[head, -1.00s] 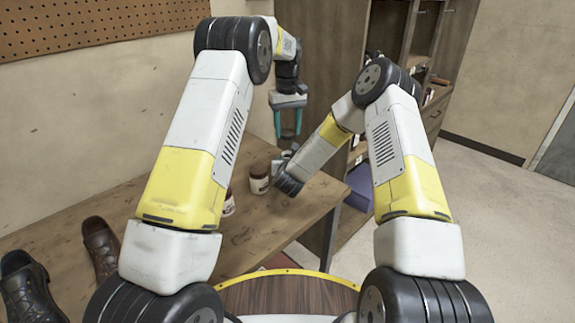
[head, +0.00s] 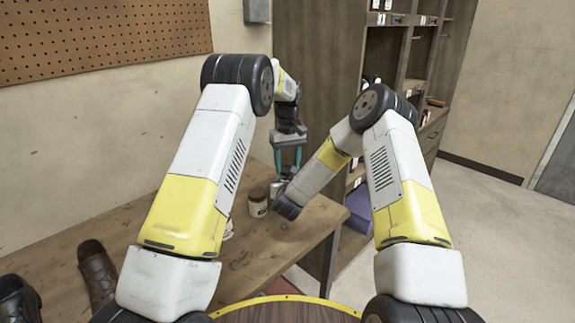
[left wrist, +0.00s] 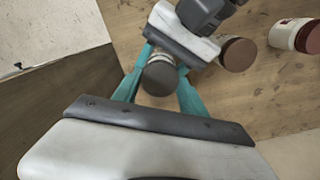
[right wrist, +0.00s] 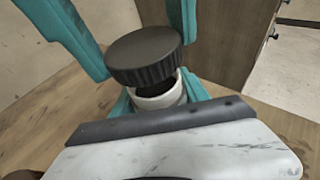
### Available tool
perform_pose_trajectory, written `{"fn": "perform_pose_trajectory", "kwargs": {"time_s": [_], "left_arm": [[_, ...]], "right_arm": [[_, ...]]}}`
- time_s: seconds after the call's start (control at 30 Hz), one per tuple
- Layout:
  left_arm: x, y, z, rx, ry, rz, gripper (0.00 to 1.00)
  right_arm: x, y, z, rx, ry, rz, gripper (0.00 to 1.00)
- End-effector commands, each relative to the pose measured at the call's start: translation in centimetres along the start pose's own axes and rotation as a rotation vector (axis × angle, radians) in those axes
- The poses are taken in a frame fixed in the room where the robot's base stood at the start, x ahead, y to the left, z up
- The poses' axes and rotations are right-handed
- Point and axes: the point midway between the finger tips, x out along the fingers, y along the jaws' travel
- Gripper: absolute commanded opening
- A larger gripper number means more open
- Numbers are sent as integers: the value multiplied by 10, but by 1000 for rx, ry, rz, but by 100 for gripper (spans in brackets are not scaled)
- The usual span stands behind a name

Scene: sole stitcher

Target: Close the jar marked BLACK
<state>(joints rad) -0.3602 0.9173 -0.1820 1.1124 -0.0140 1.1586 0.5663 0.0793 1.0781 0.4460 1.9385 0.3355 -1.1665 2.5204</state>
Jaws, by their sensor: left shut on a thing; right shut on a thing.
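My left gripper (head: 288,164) points down over the table's far end and is shut on a black ridged lid (right wrist: 145,57). The lid also shows between its teal fingers in the left wrist view (left wrist: 159,79). My right gripper (right wrist: 160,100) is shut on a pale open jar (right wrist: 162,97), whose dark mouth partly shows. The lid hangs just above the mouth, a little to the left in the right wrist view, and looks tilted; a gap shows on the right. The jar's label is not readable. In the head view my right arm mostly hides the held jar.
A brown-lidded jar (head: 258,203) stands on the table (head: 190,215) beside my right gripper. Another brown-lidded jar (left wrist: 295,35) stands nearer. Shoes (head: 97,272) are at the table's left. A shelf unit (head: 320,100) rises behind the table.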

Motion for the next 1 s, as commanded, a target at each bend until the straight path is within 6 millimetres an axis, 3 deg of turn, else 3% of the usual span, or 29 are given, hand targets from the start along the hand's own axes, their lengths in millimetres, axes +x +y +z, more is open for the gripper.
{"fn": "perform_pose_trajectory", "kwargs": {"time_s": [0.3, 1.0], "left_arm": [[16, 0, 0, 0, -1, 0, 6], [20, 0, 0, 0, -2, -1, 6]], "right_arm": [[0, 0, 0, 0, 0, 0, 0], [0, 0, 0, 0, 0, 0, 0]]}}
